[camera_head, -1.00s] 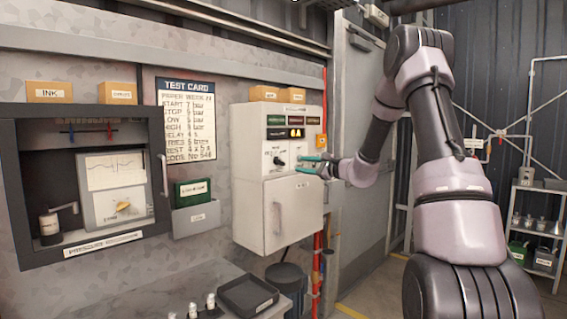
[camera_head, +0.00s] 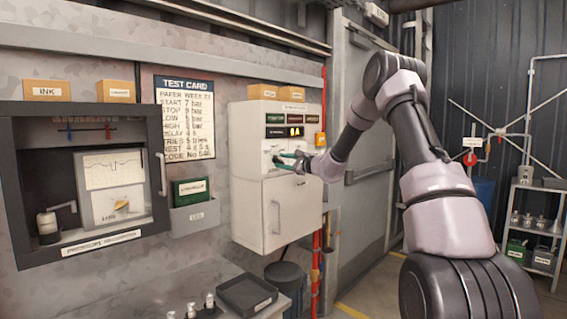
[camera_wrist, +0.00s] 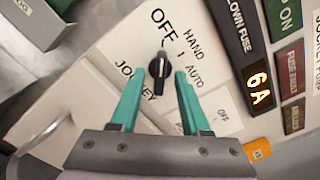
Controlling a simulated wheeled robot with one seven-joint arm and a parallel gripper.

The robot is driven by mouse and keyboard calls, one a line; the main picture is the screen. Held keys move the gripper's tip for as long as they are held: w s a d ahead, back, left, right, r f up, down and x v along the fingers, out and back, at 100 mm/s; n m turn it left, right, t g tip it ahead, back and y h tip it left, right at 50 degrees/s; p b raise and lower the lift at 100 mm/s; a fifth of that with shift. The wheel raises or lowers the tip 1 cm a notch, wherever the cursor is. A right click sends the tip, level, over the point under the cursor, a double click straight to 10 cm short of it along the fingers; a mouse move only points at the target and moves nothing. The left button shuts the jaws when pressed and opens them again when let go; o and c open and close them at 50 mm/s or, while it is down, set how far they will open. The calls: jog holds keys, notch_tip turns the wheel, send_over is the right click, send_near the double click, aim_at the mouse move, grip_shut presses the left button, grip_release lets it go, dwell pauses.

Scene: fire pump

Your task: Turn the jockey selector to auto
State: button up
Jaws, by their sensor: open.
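The jockey selector (camera_wrist: 158,74) is a small black knob on the white panel, with labels OFF, HAND and AUTO around it and JOCKEY beside it. Its white mark is at its upper end in the wrist view, toward the OFF side. My gripper (camera_wrist: 159,73) is open, with one teal finger on each side of the knob. I cannot tell whether either finger touches it. In the head view, my gripper (camera_head: 286,161) is at the front of the white control box (camera_head: 250,150) and hides the knob.
A lit amber display (camera_wrist: 258,86) and several label plates lie beside the selector. The box's lower door (camera_head: 290,215) has a handle. A test card (camera_head: 186,115) and a dark-framed recorder cabinet (camera_head: 155,135) are on the wall to the left.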

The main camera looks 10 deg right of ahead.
grip_shut()
jog(key=m, duration=1)
jog(key=shift+f, duration=0.1)
jog(key=m, duration=0.9)
jog(key=shift+m, duration=0.3)
dwell(0.5)
